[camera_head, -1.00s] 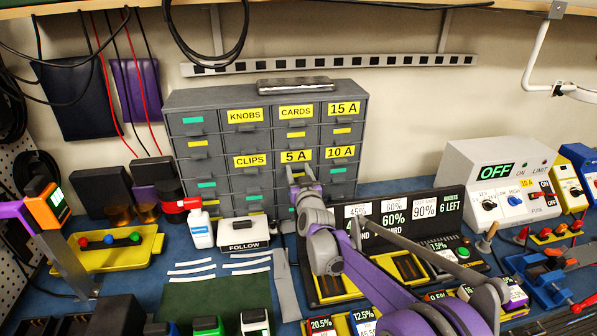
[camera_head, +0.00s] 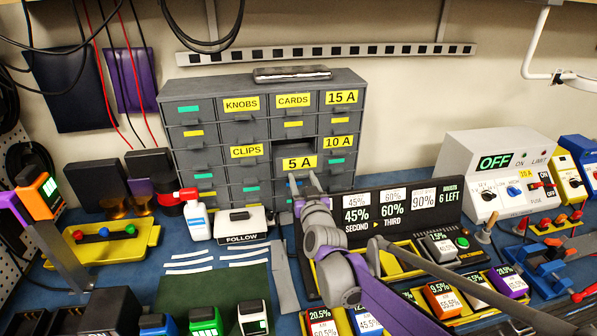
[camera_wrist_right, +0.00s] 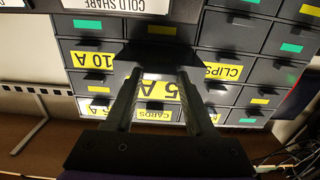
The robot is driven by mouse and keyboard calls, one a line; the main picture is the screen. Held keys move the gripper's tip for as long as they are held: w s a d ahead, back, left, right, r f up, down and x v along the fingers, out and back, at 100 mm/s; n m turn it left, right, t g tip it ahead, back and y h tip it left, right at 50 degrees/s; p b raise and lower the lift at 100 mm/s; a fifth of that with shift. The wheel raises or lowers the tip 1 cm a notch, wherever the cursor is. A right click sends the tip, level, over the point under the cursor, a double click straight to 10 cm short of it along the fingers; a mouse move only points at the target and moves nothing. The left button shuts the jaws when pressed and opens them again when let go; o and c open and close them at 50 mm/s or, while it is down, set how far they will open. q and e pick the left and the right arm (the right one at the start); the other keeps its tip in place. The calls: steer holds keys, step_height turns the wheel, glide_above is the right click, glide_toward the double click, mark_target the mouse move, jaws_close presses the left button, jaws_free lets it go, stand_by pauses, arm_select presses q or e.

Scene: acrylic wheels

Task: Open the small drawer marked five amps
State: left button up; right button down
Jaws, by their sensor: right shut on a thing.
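The grey drawer cabinet (camera_head: 350,95) stands at the back of the bench. Its small drawer with the yellow 5 A label (camera_head: 299,162) is pulled part way out, with a dark gap above its front. My right gripper (camera_head: 304,183) is at the lower front of this drawer, shut on its handle, which the fingers mostly hide. The right wrist view is upside down; there the 5 A label (camera_wrist_right: 163,91) shows between the fingers (camera_wrist_right: 157,72). My left gripper is not in view.
The 10 A drawer (camera_head: 341,142), right of the 5 A drawer, and the CLIPS drawer (camera_head: 246,151), left of it, look shut. A percent display board (camera_head: 450,208) stands to the right of my arm. A white bottle (camera_head: 198,222) and a FOLLOW box (camera_head: 240,226) stand to the left.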

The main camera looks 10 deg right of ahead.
steer(key=shift+s, duration=1.35)
steer(key=shift+c, duration=1.2)
jaws_free()
steer(key=s+b, duration=0.1)
steer(key=s, duration=0.9)
steer(key=shift+s, duration=0.4)
